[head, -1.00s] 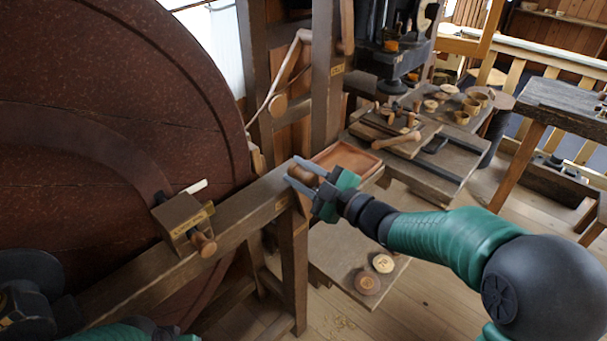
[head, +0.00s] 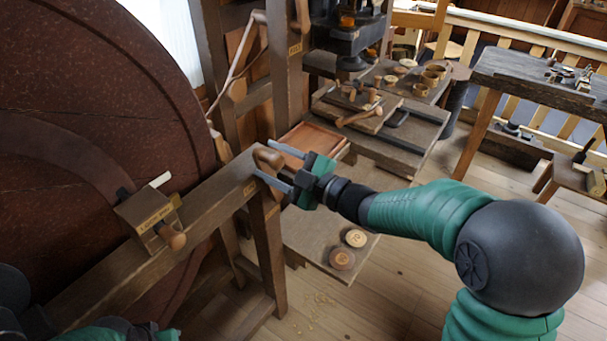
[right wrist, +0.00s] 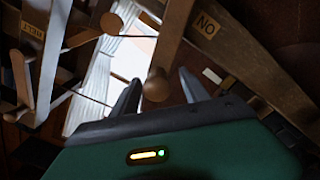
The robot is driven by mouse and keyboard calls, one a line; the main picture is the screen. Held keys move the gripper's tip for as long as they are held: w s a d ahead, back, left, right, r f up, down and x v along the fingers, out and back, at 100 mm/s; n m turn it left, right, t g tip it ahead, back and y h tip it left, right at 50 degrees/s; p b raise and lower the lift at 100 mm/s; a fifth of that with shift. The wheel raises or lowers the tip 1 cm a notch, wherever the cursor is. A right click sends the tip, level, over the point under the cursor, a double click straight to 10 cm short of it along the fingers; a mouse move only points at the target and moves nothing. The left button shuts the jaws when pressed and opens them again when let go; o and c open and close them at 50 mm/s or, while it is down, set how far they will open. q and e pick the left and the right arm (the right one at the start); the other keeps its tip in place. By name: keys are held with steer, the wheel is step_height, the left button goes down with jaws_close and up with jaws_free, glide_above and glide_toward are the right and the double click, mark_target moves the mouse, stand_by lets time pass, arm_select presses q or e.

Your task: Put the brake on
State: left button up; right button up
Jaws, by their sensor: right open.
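A large dark red-brown wheel (head: 90,110) fills the left of the head view. A wooden beam (head: 130,255) runs beside it, with a small ON label near its far end; the label shows upside down in the right wrist view (right wrist: 206,25). A rounded wooden knob (head: 268,157) stands at that end. My right gripper (head: 263,158) is open, with one finger on each side of the knob. In the right wrist view the knob (right wrist: 157,85) sits between the fingers with small gaps. My left gripper is not visible; only parts of the left arm show at bottom left.
A wooden block with a plaque and peg (head: 152,220) sits on the beam against the wheel. Upright posts (head: 285,70) stand behind the beam's end. A reddish tray (head: 312,143) and a low bench with tools (head: 420,135) lie beyond.

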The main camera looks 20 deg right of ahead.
steer(key=v, duration=1.4)
steer(key=w+d+f+m+g+h+p, duration=0.25)
steer(key=d+f+m+h+p, duration=0.4)
steer(key=m+h, duration=0.35)
steer(key=s+a+f+m+g+p, duration=0.1)
steer(key=s+a+f+m+g, duration=0.1)
steer(key=s, duration=0.6)
steer(key=s+a+f+m+g+h+p, duration=0.1)
steer(key=s+a+f+m+g+p, duration=0.1)
steer(key=s+g, duration=0.5)
step_height(320, 180, down, 3)
steer(key=a+m, duration=0.1)
steer(key=m, duration=0.1)
steer(key=shift+s+a+f+m+p, duration=0.15)
steer(key=shift+s+a+m+p, duration=0.15)
steer(key=shift+s+a+m, duration=0.1)
steer(key=shift+w+d, duration=0.1)
